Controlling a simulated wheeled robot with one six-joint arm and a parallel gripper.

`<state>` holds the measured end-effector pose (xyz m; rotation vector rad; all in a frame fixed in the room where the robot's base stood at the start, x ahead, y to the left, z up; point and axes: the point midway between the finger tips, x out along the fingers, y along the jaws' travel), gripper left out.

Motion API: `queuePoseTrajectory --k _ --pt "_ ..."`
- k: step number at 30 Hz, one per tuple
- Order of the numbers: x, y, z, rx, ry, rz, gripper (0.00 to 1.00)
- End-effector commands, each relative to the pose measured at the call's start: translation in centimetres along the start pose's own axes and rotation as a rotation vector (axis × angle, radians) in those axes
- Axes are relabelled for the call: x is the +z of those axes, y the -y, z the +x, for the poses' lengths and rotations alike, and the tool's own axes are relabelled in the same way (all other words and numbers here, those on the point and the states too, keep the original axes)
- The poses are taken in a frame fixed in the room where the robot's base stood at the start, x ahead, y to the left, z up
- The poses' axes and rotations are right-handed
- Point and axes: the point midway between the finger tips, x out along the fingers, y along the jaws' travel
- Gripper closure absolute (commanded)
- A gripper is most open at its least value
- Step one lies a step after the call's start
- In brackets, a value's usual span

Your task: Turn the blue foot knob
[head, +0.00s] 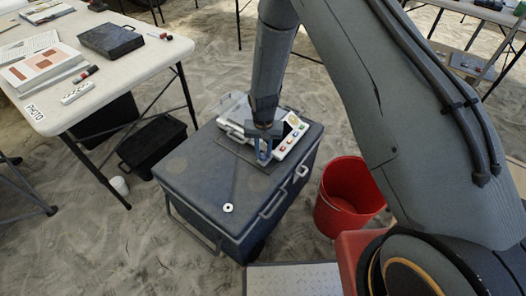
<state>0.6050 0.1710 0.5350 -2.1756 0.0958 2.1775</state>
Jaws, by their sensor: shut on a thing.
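A pale, boxy device (236,117) with a sloped panel of small coloured buttons (290,136) sits on a dark mat on top of a dark blue-grey chest. My gripper (263,158) points down at the front edge of the device, left of the button panel. Its jaws are shut low at that edge, where the blue foot knob appears to be. The jaws hide most of the knob, and its angle cannot be told.
The chest lid (190,180) has free room at its front left, with a small white ring (228,208) there. A red bucket (345,205) stands on the sand right of the chest. A white table (130,65) with papers and a black case (111,41) stands at the left.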

Motion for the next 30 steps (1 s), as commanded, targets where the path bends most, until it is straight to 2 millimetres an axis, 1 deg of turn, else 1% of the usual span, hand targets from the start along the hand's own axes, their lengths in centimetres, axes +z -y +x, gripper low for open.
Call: queuePoseTrajectory --k 6,17,18,20,21,30 --pt "-0.13 0.02 -0.08 -0.001 -0.003 0.029 0.99" --pt "-0.15 0.03 -0.08 -0.001 -0.003 0.031 0.99" --pt "-0.16 0.03 -0.08 -0.001 -0.003 0.03 0.7" --pt "-0.15 0.03 -0.08 -0.001 -0.003 0.03 0.6" --pt "-0.13 0.03 -0.07 -0.001 -0.003 0.03 0.58" --pt "-0.07 0.04 -0.21 -0.001 -0.002 0.03 0.58"
